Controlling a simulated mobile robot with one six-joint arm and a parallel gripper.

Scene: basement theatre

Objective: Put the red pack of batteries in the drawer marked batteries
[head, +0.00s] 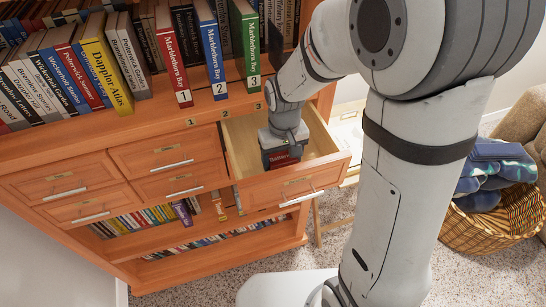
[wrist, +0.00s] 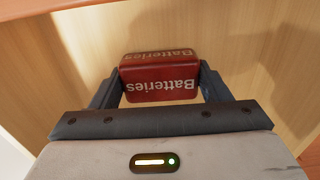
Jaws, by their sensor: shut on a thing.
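The red pack of batteries (wrist: 161,88), lettered "Batteries", is between the two fingers of my gripper (wrist: 160,90) in the wrist view. My gripper is shut on it. In the head view my gripper (head: 284,158) is inside an open drawer (head: 335,159), and part of the red pack (head: 285,158) shows below it. The drawer is pulled out at the right end of the upper row. Its label is too small to read. Pale wooden drawer walls surround the pack in the wrist view. I cannot tell whether the pack touches the drawer floor.
Several shut drawers (head: 165,154) are to the left. Books (head: 106,62) fill the shelf above, and three numbered volumes, red (head: 172,55), blue (head: 210,48) and green (head: 245,45), stand near the drawer. A wicker basket (head: 490,228) with blue cloth stands on the carpet at right.

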